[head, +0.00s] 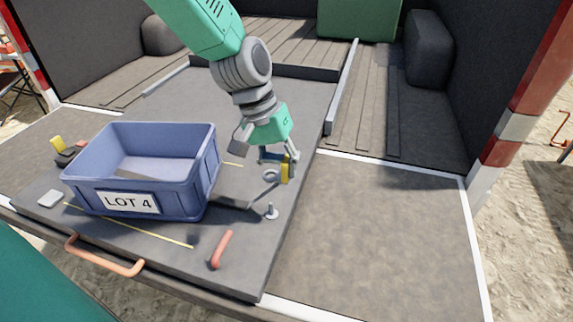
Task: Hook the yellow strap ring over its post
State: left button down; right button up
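My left gripper (280,163) points down over the board, right of the blue crate. Its fingers are around a yellow piece (287,172), which looks like the grip of the strap ring. A grey ring shape (271,177) shows just beside it. A dark strap (264,196) rises from the crate's lower right side towards the gripper. A small metal post (271,212) on a round base stands upright on the board, below the gripper in the picture. The ring appears apart from the post. My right gripper is not in view.
The blue crate (185,198) labelled LOT 4 sits on the dark sliding board (240,270). Another yellow piece with a black block (66,153) is left of the crate. The deck to the right (390,230) is clear.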

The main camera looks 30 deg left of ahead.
aim_at(278, 175)
pick_arm(q)
jog(key=shift+r+p, duration=0.1)
jog(key=shift+p, duration=0.2)
jog(key=f, duration=0.1)
jog(key=f+b, duration=0.1)
jog(key=f, duration=0.1)
jog(key=f+b, duration=0.1)
jog(key=f, duration=0.1)
jog(key=shift+a+f, duration=0.2)
jog(key=shift+a, duration=0.2)
jog(key=shift+b+x, duration=0.55)
jog(key=shift+x, duration=0.65)
jog(key=shift+s+a, duration=0.1)
jog(key=shift+a, duration=0.2)
jog(key=shift+s+d+p, duration=0.1)
jog(key=shift+d+p, duration=0.15)
jog(key=shift+p, duration=0.1)
jog(key=shift+a+p, duration=0.1)
jog(key=shift+p, duration=0.25)
jog(key=shift+f, duration=0.3)
jog(key=shift+f+b, duration=0.3)
jog(key=shift+f, duration=0.05)
